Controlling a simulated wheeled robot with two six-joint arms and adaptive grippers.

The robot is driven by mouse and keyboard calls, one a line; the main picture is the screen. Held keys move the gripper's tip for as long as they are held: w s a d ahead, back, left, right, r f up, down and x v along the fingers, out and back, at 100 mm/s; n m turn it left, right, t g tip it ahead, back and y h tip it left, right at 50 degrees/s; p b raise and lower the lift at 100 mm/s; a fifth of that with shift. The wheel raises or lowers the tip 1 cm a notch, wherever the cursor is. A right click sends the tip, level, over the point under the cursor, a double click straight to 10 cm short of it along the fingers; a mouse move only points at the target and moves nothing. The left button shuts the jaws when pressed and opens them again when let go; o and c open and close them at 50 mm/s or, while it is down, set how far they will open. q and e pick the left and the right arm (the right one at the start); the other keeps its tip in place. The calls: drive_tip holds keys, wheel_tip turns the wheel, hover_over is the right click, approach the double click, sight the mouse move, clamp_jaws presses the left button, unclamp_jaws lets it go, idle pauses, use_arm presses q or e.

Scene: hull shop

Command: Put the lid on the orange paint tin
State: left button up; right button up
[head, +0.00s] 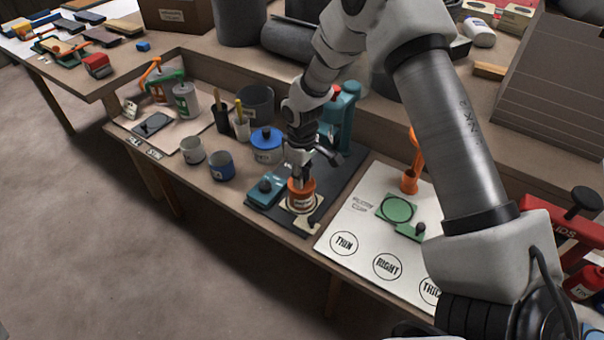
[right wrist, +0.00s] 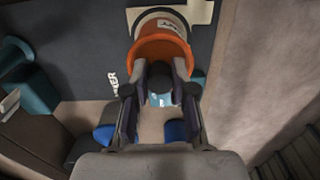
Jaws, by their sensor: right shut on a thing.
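The orange paint tin (head: 301,200), with a pale label, stands upright on a cream-edged pad on the dark mat. It also shows ahead of the fingers in the right wrist view (right wrist: 172,28). My right gripper (head: 303,167) points down just above the tin. In the right wrist view its fingers (right wrist: 160,88) are closed on a dark round knob (right wrist: 160,97), apparently the knob of the orange lid (right wrist: 160,50). The lid is at the tin's top; I cannot tell whether it is seated. The fingers hide part of it. My left gripper is not in view.
A teal block (head: 265,190) lies left of the tin and a teal machine (head: 342,105) stands behind. A blue-lidded pot (head: 266,148) and blue cup (head: 221,166) are to the left. The white board (head: 350,215) at right holds a green piece (head: 398,209) and an orange tool (head: 411,178).

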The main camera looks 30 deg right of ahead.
idle(0.4)
drive_tip(key=o, duration=1.4)
wheel_tip(320, 180, up, 7)
drive_tip(key=p, duration=0.7)
clamp_jaws()
drive_tip(key=shift+f, duration=0.2)
idle(0.4)
